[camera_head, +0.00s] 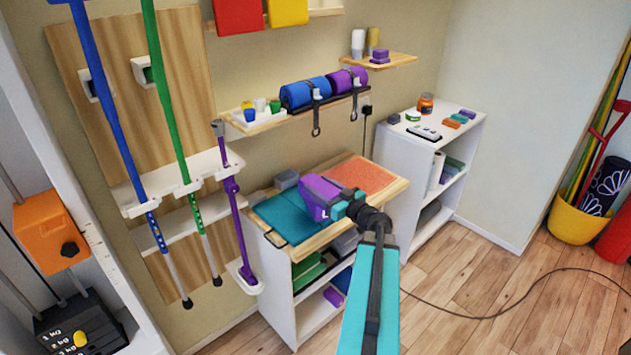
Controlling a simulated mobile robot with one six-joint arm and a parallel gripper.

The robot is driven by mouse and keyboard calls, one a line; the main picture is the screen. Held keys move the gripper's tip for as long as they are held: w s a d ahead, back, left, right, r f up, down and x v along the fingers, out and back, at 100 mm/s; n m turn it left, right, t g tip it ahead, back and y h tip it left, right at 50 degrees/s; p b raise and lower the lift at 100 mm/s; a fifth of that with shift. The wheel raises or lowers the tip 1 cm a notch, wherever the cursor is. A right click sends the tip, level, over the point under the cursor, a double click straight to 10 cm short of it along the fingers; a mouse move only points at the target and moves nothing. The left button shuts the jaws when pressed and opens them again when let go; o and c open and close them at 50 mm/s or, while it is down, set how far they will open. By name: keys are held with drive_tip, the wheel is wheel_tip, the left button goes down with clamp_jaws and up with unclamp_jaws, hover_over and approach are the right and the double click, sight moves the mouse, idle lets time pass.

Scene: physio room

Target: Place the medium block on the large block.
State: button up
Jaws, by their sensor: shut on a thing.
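My gripper (342,206) is shut on a purple block (317,194) above the wooden-topped cabinet (325,237). The gripper covers the block's right side, and the block is tilted in the picture. A grey block (286,179) sits at the back left of the cabinet top, behind and to the left of the purple block. The two look apart. I cannot tell how high the purple block is above the top.
A teal mat (285,222) and an orange mat (362,175) cover much of the cabinet top. A wall shelf with blue (305,92) and purple rolls is above it. A white shelf unit (410,150) stands to the right. A cable (470,316) lies on the floor.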

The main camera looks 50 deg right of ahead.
drive_tip(key=shift+w+d+f+p, duration=0.15)
drive_tip(key=shift+w+d+p, duration=0.3)
drive_tip(key=shift+w+d, duration=0.8)
drive_tip(key=shift+w+d+f+p, duration=0.2)
drive_tip(key=shift+w+d+p, duration=0.2)
drive_tip(key=shift+w+d, duration=0.9)
drive_tip(key=shift+w+d+f+p, duration=0.15)
drive_tip(key=shift+w+d+p, duration=0.3)
drive_tip(key=shift+w+d, duration=0.8)
drive_tip(key=shift+w+a, duration=0.3)
drive_tip(key=shift+f+p, duration=0.65)
drive_tip(key=shift+f, duration=1.1)
drive_tip(key=shift+f, duration=0.1)
drive_tip(key=o, duration=1.1)
